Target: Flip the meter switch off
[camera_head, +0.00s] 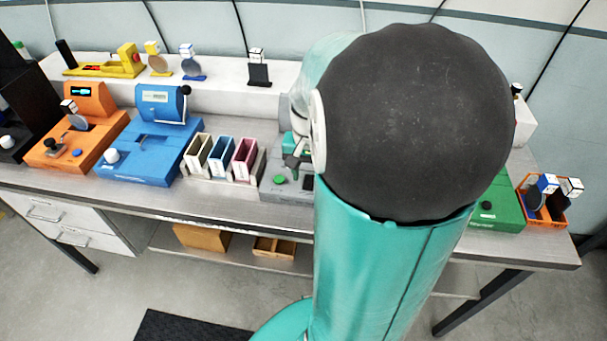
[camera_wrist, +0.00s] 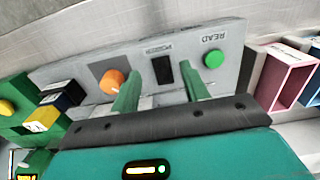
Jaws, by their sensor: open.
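The grey meter (camera_head: 272,190) stands on the bench, mostly hidden behind my arm in the head view. In the wrist view its grey panel (camera_wrist: 215,88) shows upside down, with a black switch (camera_wrist: 162,70) labelled POWER, a green READ button (camera_wrist: 212,58) and an orange knob (camera_wrist: 112,81). My gripper (camera_wrist: 160,72) is open and empty, with one green finger on either side of the switch's line. The switch lies between the fingertips in the picture; I cannot tell whether they touch the panel. The switch's on or off position is not clear.
Pink (camera_head: 244,157) and blue bins stand left of the meter, beside a blue machine (camera_head: 150,145) and an orange one (camera_head: 75,140). A green unit (camera_head: 497,212) and an orange tray (camera_head: 546,222) stand right. The bench's front strip is clear.

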